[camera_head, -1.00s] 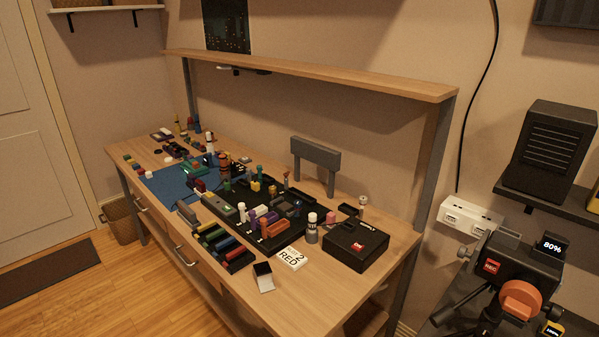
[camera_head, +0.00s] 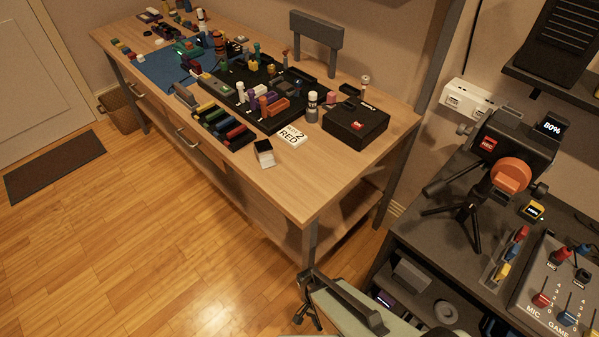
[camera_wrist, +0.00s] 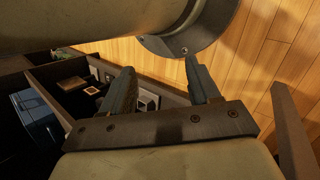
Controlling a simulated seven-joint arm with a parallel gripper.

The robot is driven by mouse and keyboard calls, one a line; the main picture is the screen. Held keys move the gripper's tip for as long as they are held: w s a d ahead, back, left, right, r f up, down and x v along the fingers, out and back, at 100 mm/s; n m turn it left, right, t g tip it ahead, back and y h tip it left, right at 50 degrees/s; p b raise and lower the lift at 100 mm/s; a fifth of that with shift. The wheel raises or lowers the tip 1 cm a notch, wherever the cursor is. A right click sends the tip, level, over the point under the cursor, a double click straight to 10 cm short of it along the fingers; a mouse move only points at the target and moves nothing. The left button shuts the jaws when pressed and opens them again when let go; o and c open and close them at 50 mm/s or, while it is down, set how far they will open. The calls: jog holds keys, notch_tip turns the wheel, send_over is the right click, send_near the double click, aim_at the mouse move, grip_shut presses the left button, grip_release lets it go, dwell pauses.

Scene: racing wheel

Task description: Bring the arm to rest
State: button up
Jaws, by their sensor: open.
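My gripper (camera_wrist: 162,82) shows in the wrist view, with its two dark fingers spread apart. The gap between them is empty. A pale part of my own arm fills the top left of that view, above the fingers. The wooden floor (camera_wrist: 268,62) is behind the right finger, and dark shelving is behind and left of the left finger. In the head view, a pale arm section with dark parts shows at the bottom edge, between the workbench and the dark desk. No object is held.
The workbench (camera_head: 290,190) holds many small parts, a black box (camera_head: 355,126) and a white RED 2 card (camera_head: 290,138). At right, a dark desk (camera_head: 440,235) carries a camera on a tripod (camera_head: 467,210) and a mixer panel (camera_head: 555,290). Open floor (camera_head: 150,240) lies at left.

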jog(key=s+d+r+n+y, duration=0.1)
jog(key=d+r+n+y, duration=0.1)
jog(key=d+n+y, duration=0.2)
jog(key=shift+d+r+n+g, duration=0.25)
jog(key=shift+d+n, duration=0.85)
jog(key=shift+d, duration=0.9)
